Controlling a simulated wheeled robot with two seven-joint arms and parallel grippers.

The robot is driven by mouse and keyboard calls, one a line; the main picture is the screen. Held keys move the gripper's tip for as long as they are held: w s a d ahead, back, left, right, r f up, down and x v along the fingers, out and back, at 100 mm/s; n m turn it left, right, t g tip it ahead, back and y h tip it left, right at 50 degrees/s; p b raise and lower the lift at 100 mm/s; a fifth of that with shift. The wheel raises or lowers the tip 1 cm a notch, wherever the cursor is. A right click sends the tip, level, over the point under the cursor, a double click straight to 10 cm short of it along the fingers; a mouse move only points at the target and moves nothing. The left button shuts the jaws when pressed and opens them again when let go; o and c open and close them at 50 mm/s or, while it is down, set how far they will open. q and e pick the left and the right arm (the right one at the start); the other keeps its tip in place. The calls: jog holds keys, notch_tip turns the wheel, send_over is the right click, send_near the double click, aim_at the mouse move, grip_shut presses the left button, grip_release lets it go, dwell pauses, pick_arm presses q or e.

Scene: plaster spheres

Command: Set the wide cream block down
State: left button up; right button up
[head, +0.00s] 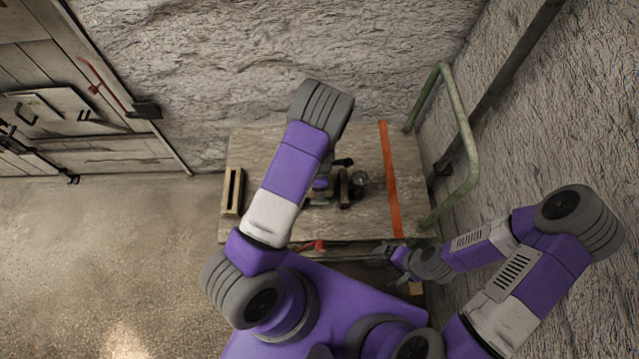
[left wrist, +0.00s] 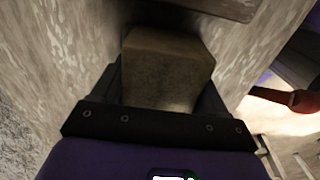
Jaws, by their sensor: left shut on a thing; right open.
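The wide cream block (left wrist: 165,75) is held between the two dark fingers of my left gripper (left wrist: 162,88) in the left wrist view. It looks tan in this light, and its lower part is hidden by the gripper. In the head view my left arm reaches over the wooden table (head: 365,140), and its hand is mostly hidden under the arm, so I cannot tell whether the block touches the table top. My right gripper (head: 383,250) is open near the table's front right edge, apart from the block.
An orange stripe (head: 391,180) crosses the table's right side. A narrow wooden frame (head: 232,192) sits at its left end. A red-ended tool (head: 316,246) is at the front edge. A green rail (head: 467,140) stands on the right. The table's back left is clear.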

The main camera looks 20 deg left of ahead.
pick_arm(q)
jog(key=shift+f+b, duration=0.45)
jog(key=shift+f, duration=0.15)
jog(key=o, duration=1.8)
jog(key=shift+c, duration=0.2)
jog(key=shift+r+p, duration=1.85)
jog(key=shift+r, duration=0.15)
